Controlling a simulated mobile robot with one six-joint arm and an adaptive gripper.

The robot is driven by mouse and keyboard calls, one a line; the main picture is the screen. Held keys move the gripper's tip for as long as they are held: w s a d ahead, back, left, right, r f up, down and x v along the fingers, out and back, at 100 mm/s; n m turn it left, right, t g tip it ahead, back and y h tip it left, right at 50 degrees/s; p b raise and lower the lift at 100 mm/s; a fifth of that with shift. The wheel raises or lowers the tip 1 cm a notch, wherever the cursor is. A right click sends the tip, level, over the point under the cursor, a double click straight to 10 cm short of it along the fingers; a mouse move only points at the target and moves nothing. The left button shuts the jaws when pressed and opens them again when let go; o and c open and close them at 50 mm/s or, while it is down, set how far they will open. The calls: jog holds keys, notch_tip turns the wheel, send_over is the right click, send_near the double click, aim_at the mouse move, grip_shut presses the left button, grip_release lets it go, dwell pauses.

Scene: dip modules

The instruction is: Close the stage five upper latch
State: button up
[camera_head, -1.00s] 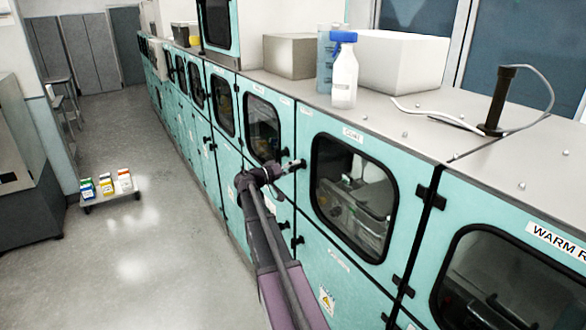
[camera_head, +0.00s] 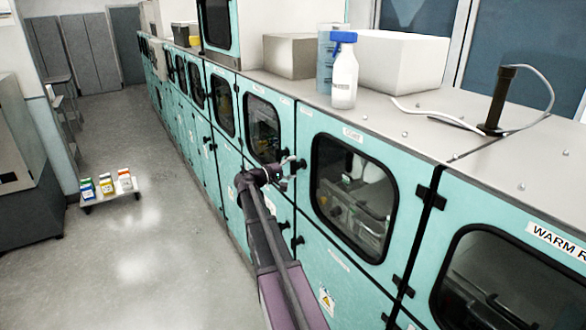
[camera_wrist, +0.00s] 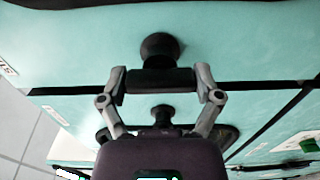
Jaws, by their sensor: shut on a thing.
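A black latch with a round knob (camera_wrist: 159,46) and a dark crossbar (camera_wrist: 160,81) sits on a teal panel in the wrist view. My gripper (camera_wrist: 161,78) has its two grey fingers at either end of the crossbar and is shut on it. In the head view, my gripper (camera_head: 284,176) is at the teal cabinet front, beside the seam left of the large windowed door (camera_head: 307,230). The fingers partly hide the latch there, so its exact turn is hard to tell.
A second black latch (camera_wrist: 162,112) is just below in the wrist view. Black latches (camera_head: 297,240) also show lower on the cabinet. A bottle (camera_head: 344,78) and a white box (camera_head: 403,62) stand on the top. A low cart (camera_head: 110,195) stands on the open floor at left.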

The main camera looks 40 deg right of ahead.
dwell(0.3)
jog(key=o, duration=0.9)
jog(key=shift+w+a, duration=0.2)
jog(key=shift+a, duration=1.8)
jog(key=shift+w+a, duration=0.25)
jog(key=shift+a, duration=1.75)
jog(key=shift+w+a, duration=0.2)
jog(key=shift+a, duration=1.8)
